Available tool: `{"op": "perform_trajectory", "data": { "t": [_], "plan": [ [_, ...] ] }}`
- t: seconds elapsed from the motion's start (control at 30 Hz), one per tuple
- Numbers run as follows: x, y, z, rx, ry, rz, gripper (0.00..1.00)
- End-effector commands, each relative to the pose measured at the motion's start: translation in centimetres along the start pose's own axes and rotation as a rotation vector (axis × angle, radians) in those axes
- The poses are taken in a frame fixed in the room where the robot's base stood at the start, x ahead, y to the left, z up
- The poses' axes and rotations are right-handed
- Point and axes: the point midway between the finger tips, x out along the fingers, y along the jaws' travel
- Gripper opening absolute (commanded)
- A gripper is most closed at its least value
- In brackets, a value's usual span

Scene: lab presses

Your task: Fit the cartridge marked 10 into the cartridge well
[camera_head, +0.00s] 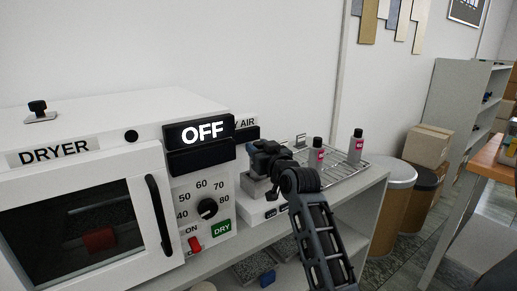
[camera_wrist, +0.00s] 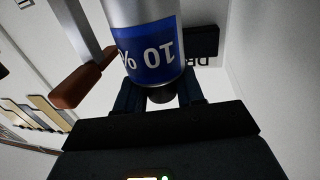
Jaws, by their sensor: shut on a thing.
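The cartridge (camera_wrist: 150,50) is a silver cylinder with a blue label reading "10 %", upside down in the wrist view. My gripper (camera_wrist: 160,92) is shut on its dark narrow end, with one finger on each side. In the head view my gripper (camera_head: 268,158) is over the small white unit labelled "AIR" (camera_head: 244,123), right of the dryer. The cartridge cannot be made out there, as my arm and gripper cover that spot. The cartridge well cannot be made out in either view, so I cannot tell whether the cartridge touches it.
The white dryer (camera_head: 80,190) reads OFF and stands at the left. A wire rack (camera_head: 345,172) with two grey, red-labelled bottles (camera_head: 317,152) is at the right. In the wrist view a lever with a brown handle (camera_wrist: 82,85) is close beside the cartridge.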

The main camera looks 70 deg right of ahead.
Motion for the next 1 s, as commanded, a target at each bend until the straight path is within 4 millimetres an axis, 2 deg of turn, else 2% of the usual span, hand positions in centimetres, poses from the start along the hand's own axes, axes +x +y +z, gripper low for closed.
{"op": "perform_trajectory", "data": {
  "t": [0.73,0.77,1.0],
  "plan": [
    [0.0,0.0,1.7,0.000,0.002,0.000,0.00],
    [0.0,0.0,1.6,0.000,0.002,0.000,0.39],
    [0.0,0.0,1.6,0.000,0.001,0.000,0.62]
  ]
}}
